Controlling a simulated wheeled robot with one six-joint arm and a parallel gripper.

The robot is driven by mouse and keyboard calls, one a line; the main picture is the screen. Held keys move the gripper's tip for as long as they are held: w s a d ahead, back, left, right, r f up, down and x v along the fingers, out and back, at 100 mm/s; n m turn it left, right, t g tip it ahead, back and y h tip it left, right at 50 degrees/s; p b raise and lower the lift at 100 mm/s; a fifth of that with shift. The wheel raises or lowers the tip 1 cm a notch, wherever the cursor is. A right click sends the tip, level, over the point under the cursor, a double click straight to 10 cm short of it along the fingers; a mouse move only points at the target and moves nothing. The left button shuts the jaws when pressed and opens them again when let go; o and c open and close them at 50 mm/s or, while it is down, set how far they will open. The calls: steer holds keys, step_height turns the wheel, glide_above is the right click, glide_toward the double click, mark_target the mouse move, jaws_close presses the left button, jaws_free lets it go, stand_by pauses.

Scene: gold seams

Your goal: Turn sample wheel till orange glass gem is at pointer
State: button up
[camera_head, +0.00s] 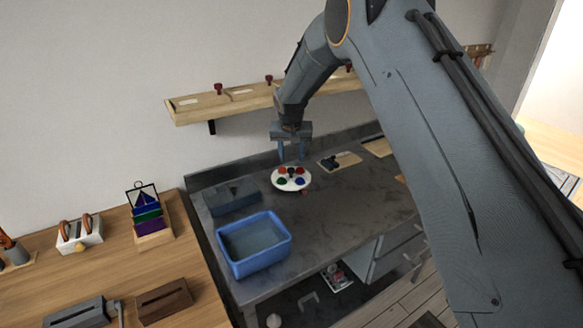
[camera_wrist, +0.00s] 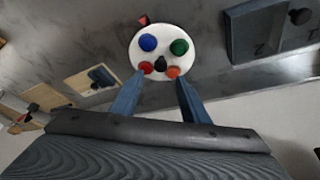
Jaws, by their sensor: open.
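The sample wheel (camera_head: 290,188) is a white disc on the dark bench; it also shows in the wrist view (camera_wrist: 162,29). It carries a blue gem (camera_wrist: 148,42), a green gem (camera_wrist: 179,47), a red gem (camera_wrist: 145,67) and an orange gem (camera_wrist: 173,71) around a black centre knob (camera_wrist: 161,62). A small red pointer (camera_wrist: 143,20) stands just outside the rim, closest to the blue gem. The orange gem is on the side away from the pointer. My gripper (camera_head: 292,155) is open above the wheel; its fingertips (camera_wrist: 159,79) appear at the wheel's edge in the wrist view, apart and empty.
A blue bin (camera_head: 240,270) and a dark grey box (camera_head: 232,197) stand left of the wheel. A board with a dark handled part (camera_head: 340,161) lies to its right. A wooden wall shelf with red knobs (camera_head: 230,103) is behind. Bare bench lies in front of the wheel.

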mark_target(291, 169)
steer(key=shift+b+x, duration=2.15)
steer(key=shift+x, duration=1.8)
steer(key=shift+a, duration=0.1)
jaws_close()
